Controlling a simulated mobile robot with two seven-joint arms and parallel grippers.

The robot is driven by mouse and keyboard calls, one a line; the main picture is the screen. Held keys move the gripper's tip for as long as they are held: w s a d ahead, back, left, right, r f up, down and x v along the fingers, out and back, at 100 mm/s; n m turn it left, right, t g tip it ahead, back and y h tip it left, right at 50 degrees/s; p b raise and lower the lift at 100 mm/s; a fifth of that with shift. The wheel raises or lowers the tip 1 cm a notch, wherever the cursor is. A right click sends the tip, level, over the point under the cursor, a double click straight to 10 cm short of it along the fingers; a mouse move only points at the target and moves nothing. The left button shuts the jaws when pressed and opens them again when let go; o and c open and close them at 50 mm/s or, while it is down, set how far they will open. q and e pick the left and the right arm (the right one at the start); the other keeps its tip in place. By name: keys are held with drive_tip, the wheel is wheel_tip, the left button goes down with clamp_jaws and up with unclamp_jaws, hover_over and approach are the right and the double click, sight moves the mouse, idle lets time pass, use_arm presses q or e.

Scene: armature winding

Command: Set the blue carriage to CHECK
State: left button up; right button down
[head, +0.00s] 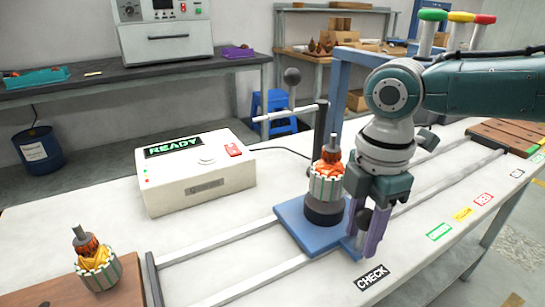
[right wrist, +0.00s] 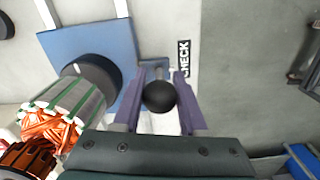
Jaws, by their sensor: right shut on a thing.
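The blue carriage (head: 295,222) sits on two rails and carries an upright armature (head: 327,182) with copper-orange windings on a dark round base. It also shows in the right wrist view (right wrist: 108,40). My right gripper (head: 368,238) is at the carriage's front right corner, with its purple fingers shut around the black ball knob (right wrist: 160,96). The CHECK label (head: 371,278) lies on the bench top just in front of the carriage's right part. In the right wrist view the label (right wrist: 183,62) is right beside a finger. My left gripper is not in view.
A white box (head: 195,180) reading READY stands behind the rails. Another armature (head: 95,260) stands on a wooden block at the left. A lever post (head: 292,100) rises behind the carriage. Coloured labels (head: 462,214) line the bench's front edge to the right.

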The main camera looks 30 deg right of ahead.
drive_tip(key=c, duration=0.5)
unclamp_jaws()
wheel_tip(320, 180, up, 10)
drive_tip(key=shift+p, duration=1.05)
